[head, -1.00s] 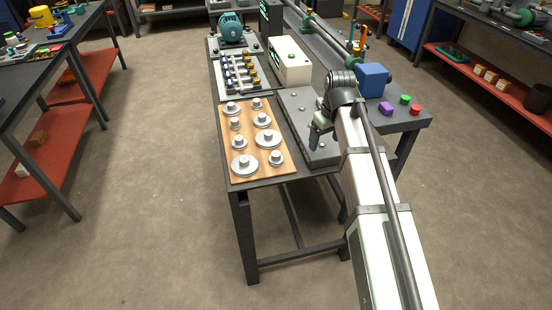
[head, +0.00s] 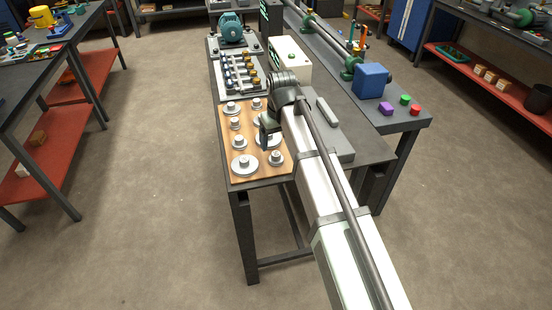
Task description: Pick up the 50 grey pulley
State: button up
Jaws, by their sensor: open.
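Several grey pulleys of different sizes stand in two columns on a wooden board (head: 257,174) at the near end of the bench. A large one (head: 245,164) is at the front left and a small one (head: 276,157) at the front right. Number tags are too small to read, so I cannot tell which pulley is the 50. My gripper (head: 265,140) points down over the right column of the board, open with nothing visibly held. It partly hides a wide pulley (head: 275,141) and another just behind it. I cannot tell its height above them.
A grey plate (head: 337,143) lies right of the board, partly behind my arm. Behind the board are a rack of shafts (head: 240,75), a teal motor (head: 230,28) and a cream box (head: 293,62). A blue block (head: 370,81) stands at the right.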

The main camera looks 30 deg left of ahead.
aim_at(276, 154)
jog(key=shift+w+a+f, duration=0.15)
jog(key=shift+f, duration=1.1)
jog(key=shift+w+a+f, duration=0.1)
jog(key=shift+a+f, duration=0.05)
jog(key=shift+f, duration=1.1)
jog(key=shift+w+a+f, duration=0.15)
jog(key=shift+f, duration=1.1)
jog(key=shift+c, duration=0.2)
jog(key=c, duration=1.1)
jog(key=shift+r, duration=0.15)
jog(key=shift+c, duration=0.2)
